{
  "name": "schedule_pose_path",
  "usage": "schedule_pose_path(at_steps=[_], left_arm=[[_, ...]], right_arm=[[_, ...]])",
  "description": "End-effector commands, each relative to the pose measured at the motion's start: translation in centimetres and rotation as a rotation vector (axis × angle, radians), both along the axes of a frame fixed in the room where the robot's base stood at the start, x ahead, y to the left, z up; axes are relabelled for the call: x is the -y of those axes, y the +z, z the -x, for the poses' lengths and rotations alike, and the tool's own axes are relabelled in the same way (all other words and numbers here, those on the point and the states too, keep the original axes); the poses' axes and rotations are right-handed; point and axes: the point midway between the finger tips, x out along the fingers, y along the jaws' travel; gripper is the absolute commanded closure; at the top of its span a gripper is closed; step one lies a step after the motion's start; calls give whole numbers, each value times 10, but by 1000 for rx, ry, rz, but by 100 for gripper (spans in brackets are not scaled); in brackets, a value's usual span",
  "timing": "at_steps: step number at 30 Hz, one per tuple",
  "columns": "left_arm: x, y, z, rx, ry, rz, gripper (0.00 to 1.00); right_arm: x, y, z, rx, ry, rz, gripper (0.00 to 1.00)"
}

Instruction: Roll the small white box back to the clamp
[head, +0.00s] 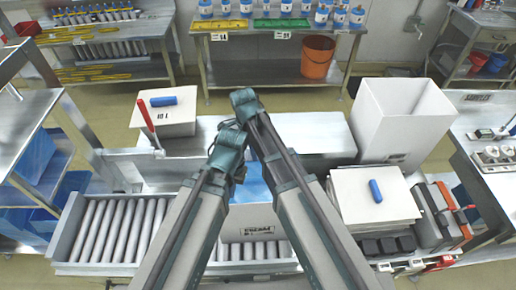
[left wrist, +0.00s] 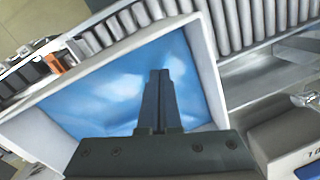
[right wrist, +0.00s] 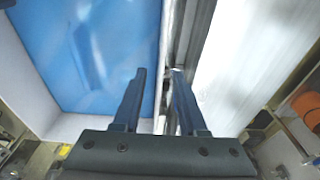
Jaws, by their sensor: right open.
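The small white box (head: 240,226) sits on the roller conveyor, with blue liner (left wrist: 110,85) inside it. My arms hide much of it in the head view. A clamp with a red handle (head: 147,119) stands left of the box by the conveyor's back edge. My left gripper (left wrist: 160,78) has its fingers together over the blue-lined inside, with nothing seen between them. My right gripper (right wrist: 158,75) is open above the box's rim beside the back table. I cannot tell if its fingers reach down around the wall. The fingertips are unclear in the head view.
Bare rollers (head: 110,230) lie left of the box. A tall white box (head: 400,115) stands on the back right. A white stack (head: 350,200) with a blue cylinder (head: 376,191) is at the right. A lidded box (head: 180,118) stands behind the red handle.

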Motion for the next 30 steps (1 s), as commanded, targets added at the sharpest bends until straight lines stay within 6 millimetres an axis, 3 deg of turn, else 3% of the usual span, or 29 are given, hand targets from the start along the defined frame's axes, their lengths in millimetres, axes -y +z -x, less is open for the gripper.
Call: schedule_pose_path(at_steps=[12,13,20,30], left_arm=[[0,-4,0,0,-1,0,100],[0,-4,0,0,-1,0,100],[0,-4,0,0,-1,0,100],[0,-4,0,0,-1,0,100]], right_arm=[[-2,-4,1,0,0,0,59],[-2,-4,1,0,0,0,60],[-2,-4,1,0,0,0,100],[-2,-4,1,0,-1,0,100]])
